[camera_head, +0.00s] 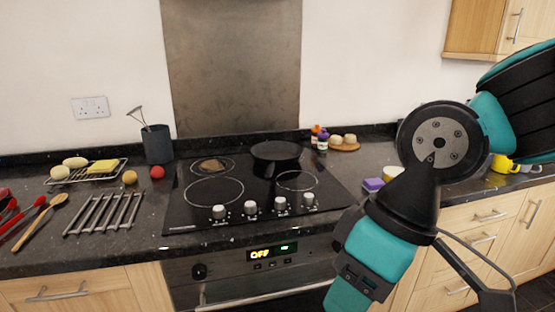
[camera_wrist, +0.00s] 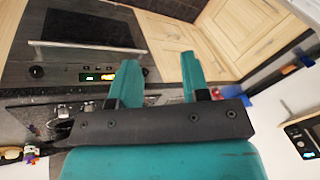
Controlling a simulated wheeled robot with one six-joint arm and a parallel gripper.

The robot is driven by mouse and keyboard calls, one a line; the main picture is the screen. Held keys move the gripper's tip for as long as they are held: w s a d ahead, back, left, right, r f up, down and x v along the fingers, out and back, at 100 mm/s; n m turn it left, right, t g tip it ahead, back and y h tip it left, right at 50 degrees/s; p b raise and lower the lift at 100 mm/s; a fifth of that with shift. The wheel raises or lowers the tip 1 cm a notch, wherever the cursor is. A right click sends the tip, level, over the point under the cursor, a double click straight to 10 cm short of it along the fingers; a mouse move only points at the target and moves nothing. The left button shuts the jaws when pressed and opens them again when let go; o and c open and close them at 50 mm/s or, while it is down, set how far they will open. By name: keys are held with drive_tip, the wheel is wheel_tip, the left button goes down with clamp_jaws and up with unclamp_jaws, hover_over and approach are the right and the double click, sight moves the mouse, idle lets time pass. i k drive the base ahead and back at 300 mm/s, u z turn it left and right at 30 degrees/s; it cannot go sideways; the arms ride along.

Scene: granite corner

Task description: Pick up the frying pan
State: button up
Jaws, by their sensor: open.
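The black frying pan (camera_head: 276,153) sits on the back right of the black hob (camera_head: 185,215) in the head view. Its handle points toward the front of the hob. My gripper shows in the wrist view (camera_wrist: 158,78), with its two teal fingers apart and nothing between them. In the head view my arm hangs at the right, in front of the counter and well apart from the pan. The fingertips are out of frame there. The pan cannot be made out clearly in the wrist view.
A dark utensil pot (camera_head: 158,144), a wire rack (camera_head: 86,172) with food and a metal rack (camera_head: 105,213) stand left of the hob. Bottles (camera_head: 319,138) and a wooden board (camera_head: 344,147) are behind right. The hob's front rings are clear.

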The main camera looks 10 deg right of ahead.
sight(272, 155)
drive_tip(key=z, duration=0.35)
drive_tip(key=i, duration=1.3)
drive_tip(key=u, duration=0.35)
